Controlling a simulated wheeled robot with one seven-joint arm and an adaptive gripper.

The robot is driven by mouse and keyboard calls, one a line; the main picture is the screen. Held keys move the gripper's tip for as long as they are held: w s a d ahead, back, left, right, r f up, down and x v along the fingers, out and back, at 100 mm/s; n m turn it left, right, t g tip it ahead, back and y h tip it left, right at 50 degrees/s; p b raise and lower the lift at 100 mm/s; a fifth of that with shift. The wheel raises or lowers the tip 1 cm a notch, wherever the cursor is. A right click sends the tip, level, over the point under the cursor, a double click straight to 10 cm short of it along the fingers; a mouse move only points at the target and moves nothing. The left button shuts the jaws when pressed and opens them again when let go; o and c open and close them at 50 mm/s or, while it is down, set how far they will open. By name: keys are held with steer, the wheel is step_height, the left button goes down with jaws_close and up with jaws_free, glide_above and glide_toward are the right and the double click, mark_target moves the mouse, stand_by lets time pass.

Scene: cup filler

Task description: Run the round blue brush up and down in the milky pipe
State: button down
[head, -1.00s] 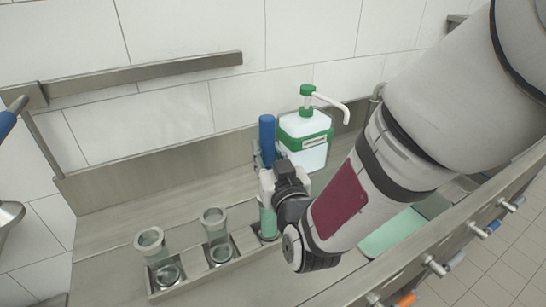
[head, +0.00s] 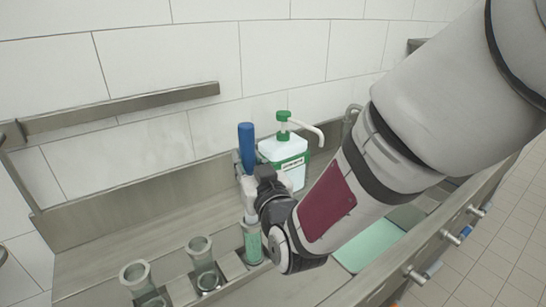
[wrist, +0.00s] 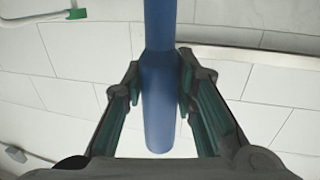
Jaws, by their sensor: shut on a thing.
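The brush's blue handle (head: 246,145) stands upright in the head view, its upper part rising above my gripper (head: 252,185). My gripper is shut around the handle; the wrist view shows the handle (wrist: 160,95) between the two dark fingers. Below my gripper, a pale shaft runs down to the pipe (head: 253,245), a clear tube with green showing inside, at the right end of the row in the metal rack. The brush's lower end appears to be in this pipe, but its exact depth and shape are hard to tell. My wrist is close to the pipe's right side.
Two more clear tubes, (head: 203,262) and (head: 137,280), stand to the left. A white and green pump bottle (head: 284,155) is just behind the brush. A metal rail (head: 120,108) runs along the tiled wall. A green mat (head: 368,248) lies right of my wrist.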

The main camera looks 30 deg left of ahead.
mark_target(248, 133)
steer(key=shift+r+p, duration=1.25)
steer(key=shift+r, duration=2.45)
